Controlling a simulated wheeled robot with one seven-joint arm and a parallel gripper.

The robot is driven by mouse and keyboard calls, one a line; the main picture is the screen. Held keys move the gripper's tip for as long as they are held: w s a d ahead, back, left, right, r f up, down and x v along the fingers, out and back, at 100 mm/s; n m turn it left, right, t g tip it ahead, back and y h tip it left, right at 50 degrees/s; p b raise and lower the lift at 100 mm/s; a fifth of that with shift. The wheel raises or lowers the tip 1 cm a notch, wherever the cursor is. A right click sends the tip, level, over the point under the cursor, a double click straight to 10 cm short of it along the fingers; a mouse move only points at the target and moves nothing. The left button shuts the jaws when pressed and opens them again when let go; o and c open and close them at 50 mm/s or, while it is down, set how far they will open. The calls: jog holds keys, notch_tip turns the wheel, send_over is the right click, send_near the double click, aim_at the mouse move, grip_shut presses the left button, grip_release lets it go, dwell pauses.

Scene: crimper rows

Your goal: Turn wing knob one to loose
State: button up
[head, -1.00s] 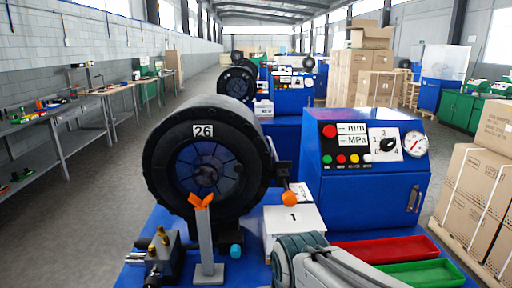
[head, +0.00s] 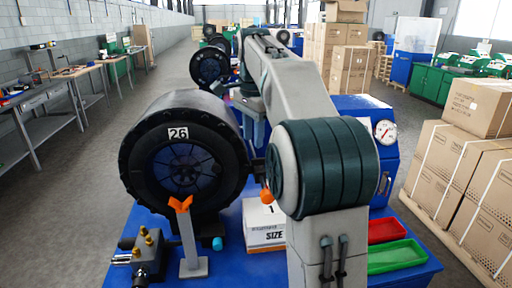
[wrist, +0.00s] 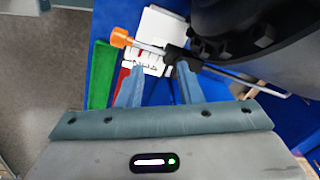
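The crimper (head: 185,160) is a large black ring marked 26 on a blue base. On its right side a black block (wrist: 176,54) carries a thin rod with an orange end (wrist: 119,37); in the head view the orange end (head: 266,196) hangs below that side. A wing-shaped orange piece (head: 180,204) tops a grey post in front of the ring. I cannot tell for sure which part is wing knob one. My gripper (wrist: 158,72) is open, its fingers pointing toward the rod and black block, the right fingertip close to the block. Contact cannot be told.
A white box (head: 264,236) labelled SIZE stands right of the ring. Red (head: 386,230) and green (head: 396,256) trays lie at the front right. A valve block with brass fittings (head: 148,248) is at the front left. Stacked cartons (head: 458,165) stand right of the blue base.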

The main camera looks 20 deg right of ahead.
aim_at(260, 163)
jog(key=w+d+r+m+p, duration=0.2)
jog(key=w+d+r+m, duration=0.2)
jog(key=w+m, duration=0.1)
jog(key=shift+g, duration=0.3)
jog(key=f+b, duration=0.1)
jog(key=f, duration=0.3)
jog(key=f+b, duration=0.1)
jog(key=f, duration=0.3)
jog(key=f+b, duration=0.1)
jog(key=f, duration=0.4)
jog(key=shift+s+a+f+b, duration=0.1)
jog(key=shift+s+a+b, duration=0.15)
jog(key=shift+b, duration=0.15)
grip_shut()
